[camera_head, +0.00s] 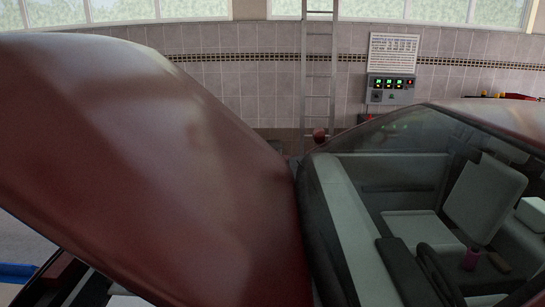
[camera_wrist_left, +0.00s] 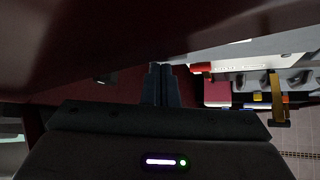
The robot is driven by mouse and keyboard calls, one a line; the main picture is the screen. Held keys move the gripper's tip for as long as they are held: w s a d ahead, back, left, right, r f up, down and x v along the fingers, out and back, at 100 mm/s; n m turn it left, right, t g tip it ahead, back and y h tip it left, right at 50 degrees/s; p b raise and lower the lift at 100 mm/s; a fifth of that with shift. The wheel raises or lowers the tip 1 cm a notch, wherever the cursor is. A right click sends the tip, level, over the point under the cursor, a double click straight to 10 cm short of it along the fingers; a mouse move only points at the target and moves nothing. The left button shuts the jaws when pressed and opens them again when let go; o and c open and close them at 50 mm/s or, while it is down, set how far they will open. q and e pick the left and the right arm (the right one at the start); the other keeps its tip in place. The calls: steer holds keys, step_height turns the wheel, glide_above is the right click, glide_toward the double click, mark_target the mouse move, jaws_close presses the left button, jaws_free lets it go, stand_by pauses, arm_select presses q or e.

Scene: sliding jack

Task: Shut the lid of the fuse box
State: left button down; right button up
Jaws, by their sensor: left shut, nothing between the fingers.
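I cannot make out the fuse box or its lid for certain in either view. My left gripper (camera_wrist_left: 161,70) points up the middle of the left wrist view, its two dark fingers together and empty. Dark red bodywork lies above and behind the fingers. To their right are engine-bay parts, among them a pinkish-red block (camera_wrist_left: 217,94). I cannot tell whether the fingertips touch anything. In the head view the raised red hood (camera_head: 150,170) covers the left half and hides most of the engine bay. Neither gripper shows there, and my right gripper is in neither view.
The car's windshield (camera_head: 420,150) and pale seats (camera_head: 485,200) fill the right of the head view. A ladder (camera_head: 319,75) and a wall panel with green displays (camera_head: 390,88) stand behind. A brass-coloured part (camera_wrist_left: 278,98) lies right of the fingers in the wrist view.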

arm_select(q)
steer(key=shift+s+f, duration=0.15)
steer(key=shift+f, duration=0.15)
steer(key=shift+r+p, duration=0.35)
steer(key=shift+r, duration=3.7)
